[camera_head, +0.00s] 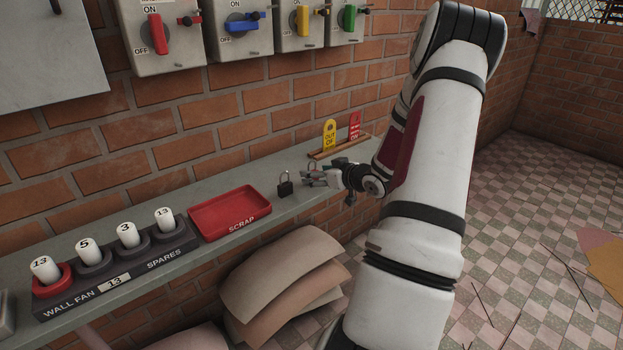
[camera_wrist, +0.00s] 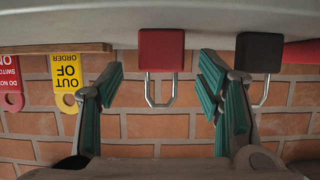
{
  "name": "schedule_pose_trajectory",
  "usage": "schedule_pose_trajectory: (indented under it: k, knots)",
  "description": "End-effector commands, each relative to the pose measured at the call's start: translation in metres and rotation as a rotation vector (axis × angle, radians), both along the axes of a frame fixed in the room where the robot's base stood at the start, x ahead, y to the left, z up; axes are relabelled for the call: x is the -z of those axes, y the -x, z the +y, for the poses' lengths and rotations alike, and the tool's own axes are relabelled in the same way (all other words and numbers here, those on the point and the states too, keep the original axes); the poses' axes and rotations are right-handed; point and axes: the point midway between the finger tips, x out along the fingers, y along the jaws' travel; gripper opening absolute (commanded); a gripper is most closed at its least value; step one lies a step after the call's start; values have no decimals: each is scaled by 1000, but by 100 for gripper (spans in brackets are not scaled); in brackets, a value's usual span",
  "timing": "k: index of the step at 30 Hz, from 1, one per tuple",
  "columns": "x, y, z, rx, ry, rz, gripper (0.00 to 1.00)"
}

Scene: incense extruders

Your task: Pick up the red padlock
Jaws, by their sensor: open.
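The red padlock (camera_wrist: 161,50) stands on the grey shelf (camera_wrist: 210,18), which appears upside down in the wrist view, with its steel shackle pointing away from the shelf. My gripper (camera_wrist: 162,82) is open, one teal-padded finger on each side of the padlock's line, and the padlock looks apart from both. In the head view my gripper (camera_head: 312,177) is low over the shelf; I cannot make out the red padlock there, probably hidden by the fingers. A black padlock (camera_head: 285,188) stands just left of the gripper; it also shows in the wrist view (camera_wrist: 258,52).
A red scrap tray (camera_head: 230,212) and a spares rack (camera_head: 118,268) with several white cylinders lie left along the shelf. Yellow (camera_head: 329,137) and red (camera_head: 354,126) tags stand in a wooden holder behind my gripper. A brick wall (camera_head: 180,150) backs the shelf.

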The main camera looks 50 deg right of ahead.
Motion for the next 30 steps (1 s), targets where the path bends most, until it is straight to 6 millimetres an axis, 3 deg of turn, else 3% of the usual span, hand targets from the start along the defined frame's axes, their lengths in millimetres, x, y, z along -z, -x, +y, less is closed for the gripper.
schedule_pose_trajectory:
  k: [6,12,13,20,30]
  knots:
    - [12,-26,-5,-1,0,-1,60]
    - [12,-27,-5,1,1,-1,60]
    - [12,-27,-5,0,0,-1,58]
    - [12,-26,-5,0,0,-1,6]
    - [10,-26,-5,0,0,-1,4]
